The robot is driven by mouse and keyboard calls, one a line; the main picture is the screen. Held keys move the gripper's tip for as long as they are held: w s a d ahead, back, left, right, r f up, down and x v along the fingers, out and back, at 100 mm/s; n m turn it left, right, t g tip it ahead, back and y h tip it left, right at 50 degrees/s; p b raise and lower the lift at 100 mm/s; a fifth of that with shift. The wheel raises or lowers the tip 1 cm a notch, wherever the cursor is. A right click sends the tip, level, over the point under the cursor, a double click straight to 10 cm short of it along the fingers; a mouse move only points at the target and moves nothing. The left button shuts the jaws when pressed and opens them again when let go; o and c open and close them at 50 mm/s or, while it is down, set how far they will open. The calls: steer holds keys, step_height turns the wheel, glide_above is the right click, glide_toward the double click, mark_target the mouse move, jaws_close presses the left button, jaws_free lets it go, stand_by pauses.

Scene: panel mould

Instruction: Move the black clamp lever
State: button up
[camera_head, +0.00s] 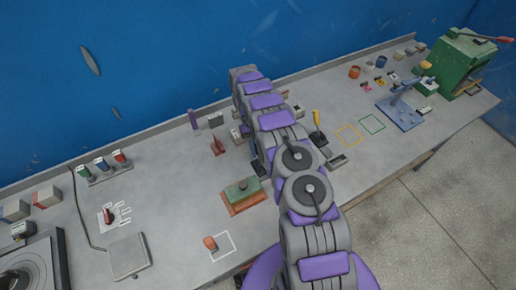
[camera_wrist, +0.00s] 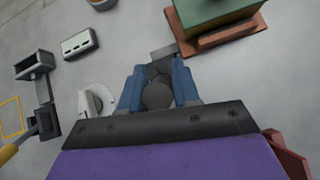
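My gripper (camera_wrist: 159,68) shows in the wrist view with two blue fingers spread apart, pointing down at the grey bench. A dark grey to black part with a round end (camera_wrist: 158,96) sits between the fingers. It may be the black clamp lever, but I cannot tell for sure, nor whether the fingers touch it. A grey block (camera_wrist: 162,56) lies just beyond the fingertips.
A green block on a red-brown base (camera_head: 242,192) stands close left of my arm. A red lever (camera_head: 217,146) and a purple upright piece (camera_head: 193,122) stand behind it. A white round knob (camera_wrist: 96,101) lies beside the fingers. Yellow (camera_head: 349,135) and green (camera_head: 372,125) outlines are empty.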

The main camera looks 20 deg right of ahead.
steer(key=o, duration=0.3)
steer(key=shift+o, duration=0.2)
steer(key=shift+r, duration=0.1)
step_height(320, 180, up, 3)
steer(key=p, duration=0.3)
steer(key=shift+r, duration=0.2)
steer(key=s+a+r+b, duration=0.1)
steer(key=s, duration=1.5)
steer(key=shift+a+r, duration=0.15)
